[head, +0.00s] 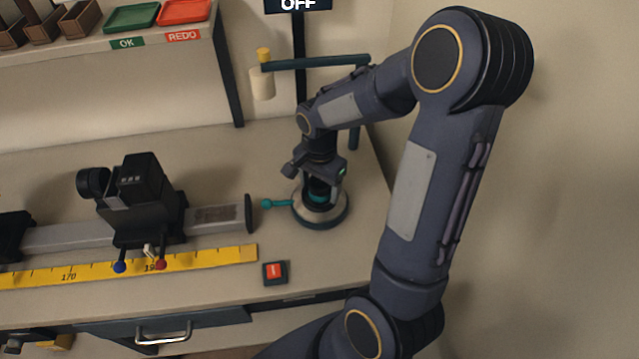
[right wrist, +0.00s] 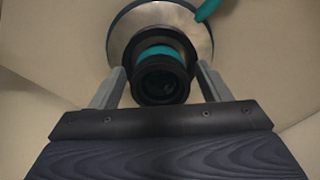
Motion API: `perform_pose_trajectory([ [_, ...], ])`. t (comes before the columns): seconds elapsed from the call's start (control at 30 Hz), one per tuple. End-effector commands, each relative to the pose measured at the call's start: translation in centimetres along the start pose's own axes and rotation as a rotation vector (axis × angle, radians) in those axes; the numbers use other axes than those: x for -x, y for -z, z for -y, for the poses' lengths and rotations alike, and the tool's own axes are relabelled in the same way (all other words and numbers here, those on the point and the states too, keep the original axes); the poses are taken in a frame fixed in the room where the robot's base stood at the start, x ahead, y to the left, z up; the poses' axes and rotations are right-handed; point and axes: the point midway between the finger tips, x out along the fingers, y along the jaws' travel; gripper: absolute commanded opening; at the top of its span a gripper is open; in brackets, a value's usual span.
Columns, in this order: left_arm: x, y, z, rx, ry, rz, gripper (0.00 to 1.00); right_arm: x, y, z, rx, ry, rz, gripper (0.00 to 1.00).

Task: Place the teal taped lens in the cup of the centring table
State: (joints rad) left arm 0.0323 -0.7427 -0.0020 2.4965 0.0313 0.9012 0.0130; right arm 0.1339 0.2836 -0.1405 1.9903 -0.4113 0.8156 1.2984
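The centring table (head: 301,213) is a round, pale metal base with a dark rim and a teal lever, near the right end of the bench. It also shows in the right wrist view (right wrist: 120,38). The teal taped lens (right wrist: 160,85), a dark barrel with a teal band, stands over the table's middle, its band at a black ring there. How deep it sits in the cup is hidden. My right gripper (head: 321,186) points down around the lens, one finger on each side, with narrow gaps seen in the right wrist view (right wrist: 160,68). My left gripper is out of view.
A black device (head: 148,200) on a grey rail stands left of the table, behind a yellow ruler (head: 205,261). A red button (head: 274,272) is at the front. A lamp-like post arm (head: 315,62) stands behind my right arm. Green (head: 132,17) and red (head: 184,11) trays sit on the shelf.

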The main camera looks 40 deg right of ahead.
Motion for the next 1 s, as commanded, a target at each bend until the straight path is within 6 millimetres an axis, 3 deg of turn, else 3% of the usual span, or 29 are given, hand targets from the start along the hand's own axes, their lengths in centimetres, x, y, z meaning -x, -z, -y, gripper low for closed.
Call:
perform_pose_trajectory([
  [0.33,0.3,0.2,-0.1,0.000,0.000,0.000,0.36,1.2,0.0,0.1,0.000,0.003,-0.002,0.70],
  [0.7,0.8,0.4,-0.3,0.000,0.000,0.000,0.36,8.9,0.1,0.1,0.000,0.006,-0.003,0.70],
  [1.0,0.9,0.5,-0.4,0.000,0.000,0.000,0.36,12.2,0.0,0.0,0.000,0.001,0.000,0.70],
])
